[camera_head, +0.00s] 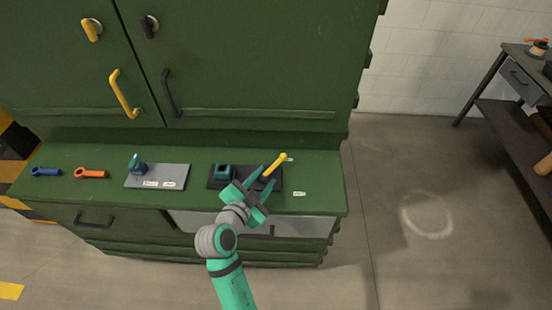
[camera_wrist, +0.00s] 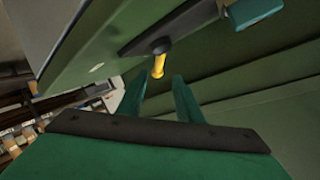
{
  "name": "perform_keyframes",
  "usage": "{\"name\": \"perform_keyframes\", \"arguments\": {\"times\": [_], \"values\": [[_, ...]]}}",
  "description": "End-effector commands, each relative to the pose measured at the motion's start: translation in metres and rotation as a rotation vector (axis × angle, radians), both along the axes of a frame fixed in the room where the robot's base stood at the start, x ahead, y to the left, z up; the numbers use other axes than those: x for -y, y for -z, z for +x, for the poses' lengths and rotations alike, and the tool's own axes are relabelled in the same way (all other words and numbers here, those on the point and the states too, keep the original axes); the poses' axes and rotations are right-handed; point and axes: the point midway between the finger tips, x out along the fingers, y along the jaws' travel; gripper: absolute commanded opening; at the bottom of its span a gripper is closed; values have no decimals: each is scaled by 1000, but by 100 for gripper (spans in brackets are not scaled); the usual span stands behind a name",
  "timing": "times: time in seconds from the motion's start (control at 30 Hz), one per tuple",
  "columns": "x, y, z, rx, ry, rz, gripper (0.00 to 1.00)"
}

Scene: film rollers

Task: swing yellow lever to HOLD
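The yellow lever (camera_head: 277,163) stands on a dark base plate (camera_head: 216,184) on the green cabinet's ledge, tilted up and to the right. In the wrist view the yellow lever (camera_wrist: 158,66) lies just beyond my fingertips, in line with the gap, its dark end near the plate. My gripper (camera_head: 268,177) is open and looks empty, just in front of the lever. In the wrist view the gripper (camera_wrist: 158,84) shows two spread green fingers.
A teal block (camera_head: 224,172) sits on the same dark plate, left of the lever. A grey plate (camera_head: 150,182) with a teal part stands further left, beside orange (camera_head: 91,173) and blue (camera_head: 46,171) tools. Cabinet doors rise behind. The ledge's right end is mostly clear.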

Motion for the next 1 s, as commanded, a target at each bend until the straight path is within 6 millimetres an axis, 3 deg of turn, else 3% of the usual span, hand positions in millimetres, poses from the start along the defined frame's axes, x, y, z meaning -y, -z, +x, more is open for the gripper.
{"name": "perform_keyframes", "arguments": {"times": [0.6,1.0], "values": [[40,30,77,0,2,0,32],[44,34,89,0,-1,1,32]]}}
